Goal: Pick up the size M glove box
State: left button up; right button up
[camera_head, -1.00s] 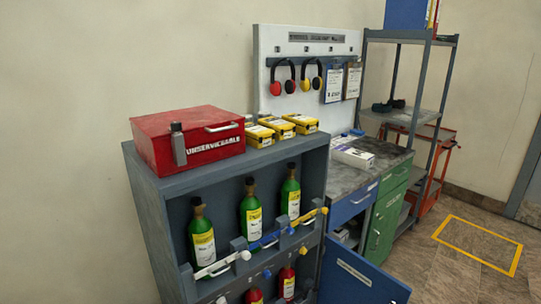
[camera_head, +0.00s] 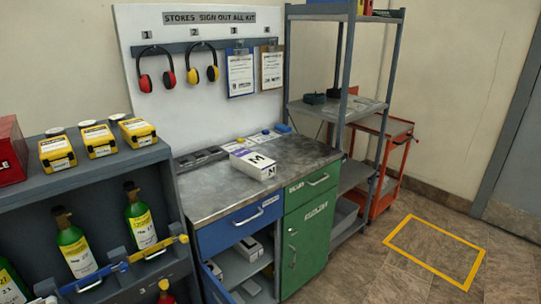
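Neither of my grippers is in view.
Small blue and yellow items (camera_head: 265,133) and a dark grey tray (camera_head: 203,156) lie behind the box. The bottle cabinet (camera_head: 110,171) stands at the left, with yellow cases (camera_head: 98,141) on top. Below the bench top are a blue drawer (camera_head: 243,224) and a green cabinet (camera_head: 308,232). Floor at right is clear.

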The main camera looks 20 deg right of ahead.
aim_at(258, 167)
jog(key=i+l, duration=0.15)
jog(key=l, duration=0.5)
jog(key=i+l+u, duration=0.1)
jog(key=l, duration=0.55)
jog(key=i+l+u, duration=0.1)
jog(key=l, duration=0.6)
jog(key=i+l, duration=0.1)
jog(key=l, duration=0.55)
